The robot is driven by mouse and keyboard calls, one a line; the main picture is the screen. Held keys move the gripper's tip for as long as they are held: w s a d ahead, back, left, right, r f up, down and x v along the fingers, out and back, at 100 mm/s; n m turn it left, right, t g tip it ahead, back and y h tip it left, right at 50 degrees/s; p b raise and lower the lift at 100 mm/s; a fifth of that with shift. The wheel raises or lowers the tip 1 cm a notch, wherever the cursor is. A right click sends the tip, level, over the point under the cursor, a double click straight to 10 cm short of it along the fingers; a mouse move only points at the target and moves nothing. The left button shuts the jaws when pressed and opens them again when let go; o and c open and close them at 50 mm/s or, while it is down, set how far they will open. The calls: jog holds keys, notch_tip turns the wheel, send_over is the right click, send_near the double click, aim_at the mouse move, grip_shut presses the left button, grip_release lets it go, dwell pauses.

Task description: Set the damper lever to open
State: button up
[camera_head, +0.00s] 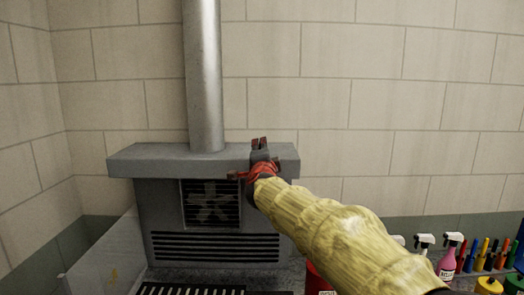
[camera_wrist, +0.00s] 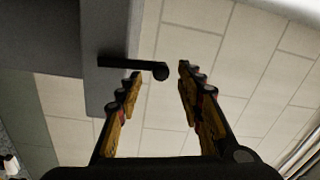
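In the head view my gripper (camera_head: 247,160) is at the right part of the grey hood's top slab (camera_head: 145,160). The lever cannot be made out there, behind or beside my gripper.
A metal duct (camera_head: 204,80) rises from the hood. A fan grille (camera_head: 210,204) is in its front. A slanted panel (camera_head: 105,262) stands at left. Spray bottles (camera_head: 449,258) and several coloured tools (camera_head: 485,255) are at lower right. The wall behind is bare.

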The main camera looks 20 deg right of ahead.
jog(key=v, duration=0.9)
jog(key=shift+s, duration=0.4)
jog(key=shift+a, duration=0.15)
jog(key=s+a+f+n+g+y, duration=0.25)
jog(key=a+f+n+y, duration=0.45)
jog(key=a+f+n, duration=0.4)
jog(key=s+a+f+n+g+y, duration=0.15)
jog(key=s+f+g, duration=0.25)
jog(key=s+f, duration=0.4)
jog(key=s+d+f+n+g+h+b, duration=0.1)
jog(key=s+d+f+n+g, duration=0.1)
jog(key=s+f, duration=0.3)
jog(key=s+d+f+n+g+h+b, duration=0.1)
jog(key=s+f, duration=0.5)
jog(key=s, duration=0.8)
jog(key=s+d+f+n+g+h+b, duration=0.1)
jog(key=s+d+f+n+g+b, duration=0.1)
jog(key=s+d+f, duration=0.3)
jog(key=s+n+b, duration=0.1)
jog(key=s, duration=0.3)
jog(key=shift+d+f+g, duration=0.15)
jog(key=shift+d+g, duration=0.05)
jog(key=shift+g, duration=0.15)
